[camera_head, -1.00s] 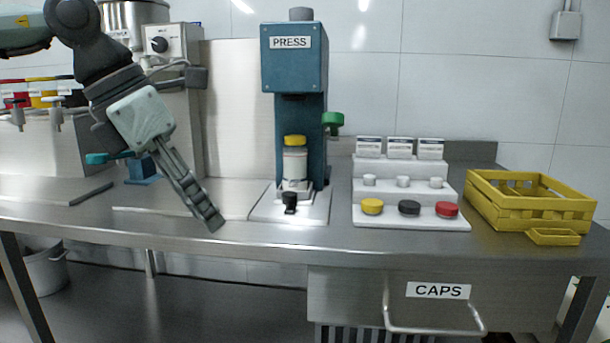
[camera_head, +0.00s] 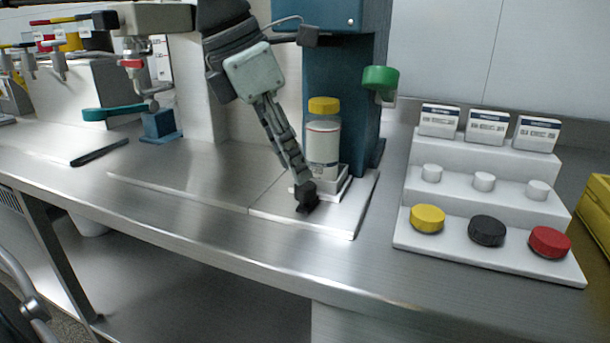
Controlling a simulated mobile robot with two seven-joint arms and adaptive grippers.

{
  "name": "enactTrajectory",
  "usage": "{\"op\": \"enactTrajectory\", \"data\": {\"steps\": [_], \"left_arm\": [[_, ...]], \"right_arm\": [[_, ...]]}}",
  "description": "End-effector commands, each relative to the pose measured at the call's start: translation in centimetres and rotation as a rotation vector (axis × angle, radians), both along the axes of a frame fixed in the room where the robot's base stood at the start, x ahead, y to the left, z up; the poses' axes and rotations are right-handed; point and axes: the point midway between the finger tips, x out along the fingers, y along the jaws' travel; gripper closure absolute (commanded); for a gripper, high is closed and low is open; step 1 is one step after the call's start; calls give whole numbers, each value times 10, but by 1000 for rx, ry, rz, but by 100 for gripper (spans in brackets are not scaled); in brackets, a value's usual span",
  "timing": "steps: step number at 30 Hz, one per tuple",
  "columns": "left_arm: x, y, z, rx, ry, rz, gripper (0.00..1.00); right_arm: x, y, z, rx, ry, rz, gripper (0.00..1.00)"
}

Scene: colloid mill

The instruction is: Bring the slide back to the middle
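The slide (camera_head: 338,190) is a small white tray at the foot of the blue press (camera_head: 345,80), over a pale base plate (camera_head: 345,222). On it stands an upright white jar (camera_head: 323,150) with a yellow cap (camera_head: 323,105). A black knob (camera_head: 307,203) is at the front of the slide. My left gripper (camera_head: 303,190) reaches down from above, its fingertips at the knob and partly covering it. The fingers look close together, seen edge-on; whether they grip the knob cannot be told. My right gripper is not in view.
A white stepped stand (camera_head: 410,238) with yellow, black and red caps is to the right. A green knob (camera_head: 381,78) sticks out from the press. A blue block (camera_head: 160,127) with a teal lever stands at left. The steel counter (camera_head: 190,220) is clear in front.

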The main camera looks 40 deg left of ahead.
Motion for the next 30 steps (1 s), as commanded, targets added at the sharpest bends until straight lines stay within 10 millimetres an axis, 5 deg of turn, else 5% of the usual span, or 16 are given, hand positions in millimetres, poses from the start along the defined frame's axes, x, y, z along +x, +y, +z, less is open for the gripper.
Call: {"op": "enactTrajectory", "data": {"steps": [7, 18, 27, 30], "left_arm": [[11, -7, -33, 1, 3, 0, 63], [14, -9, -39, -1, 0, 0, 63], [14, -9, -39, -1, 0, 0, 99], [14, -9, -39, -1, 0, 0, 100]], "right_arm": [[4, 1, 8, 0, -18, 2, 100], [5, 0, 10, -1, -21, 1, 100], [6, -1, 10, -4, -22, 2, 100], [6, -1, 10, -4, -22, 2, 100]]}}
